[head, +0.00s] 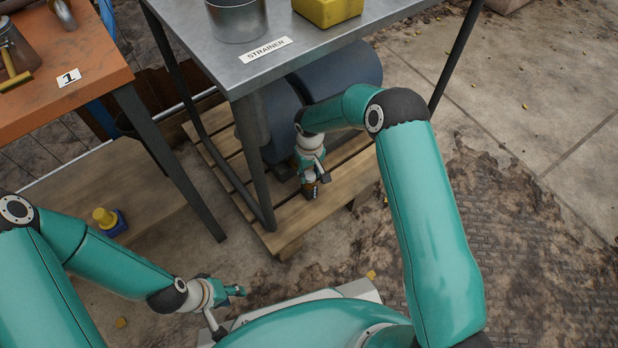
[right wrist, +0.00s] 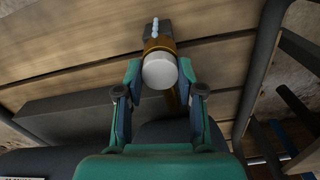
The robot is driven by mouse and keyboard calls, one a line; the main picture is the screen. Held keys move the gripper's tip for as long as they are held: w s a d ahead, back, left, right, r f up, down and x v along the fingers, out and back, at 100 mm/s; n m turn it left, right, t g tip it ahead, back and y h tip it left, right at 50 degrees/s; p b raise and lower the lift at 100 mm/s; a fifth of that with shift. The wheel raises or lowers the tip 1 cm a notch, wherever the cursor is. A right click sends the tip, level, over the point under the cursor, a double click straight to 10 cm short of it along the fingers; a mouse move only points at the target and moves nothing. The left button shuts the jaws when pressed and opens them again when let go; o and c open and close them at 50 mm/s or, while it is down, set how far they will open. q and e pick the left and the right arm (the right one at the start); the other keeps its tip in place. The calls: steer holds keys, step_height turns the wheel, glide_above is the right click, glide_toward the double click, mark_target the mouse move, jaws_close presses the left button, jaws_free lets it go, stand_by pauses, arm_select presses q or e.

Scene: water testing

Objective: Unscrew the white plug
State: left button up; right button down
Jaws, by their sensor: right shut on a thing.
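The white plug (right wrist: 160,72) sits at the end of a brass-coloured fitting (right wrist: 158,45), in the middle of the right wrist view. My right gripper (right wrist: 160,76) has one finger on each side of the plug and is shut on it. In the head view my right gripper (head: 311,187) reaches under the metal table, beside a blue-grey barrel (head: 340,80) and above the wooden pallet; the plug itself is too small and covered to make out there. My left gripper (head: 236,291) is low in the head view, away from the plug; its finger opening is not clear.
The metal table (head: 290,62) with a strainer pot (head: 238,18) and a yellow block (head: 328,10) stands over the barrel. Its legs are close to my right arm. The pallet (head: 283,240) lies below. An orange table (head: 95,75) is at the left. Open ground lies right.

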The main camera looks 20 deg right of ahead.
steer(key=shift+r+p, duration=0.3)
steer(key=shift+r, duration=0.35)
stand_by(0.7)
steer(key=shift+r+p, duration=0.85)
steer(key=shift+r, duration=0.7)
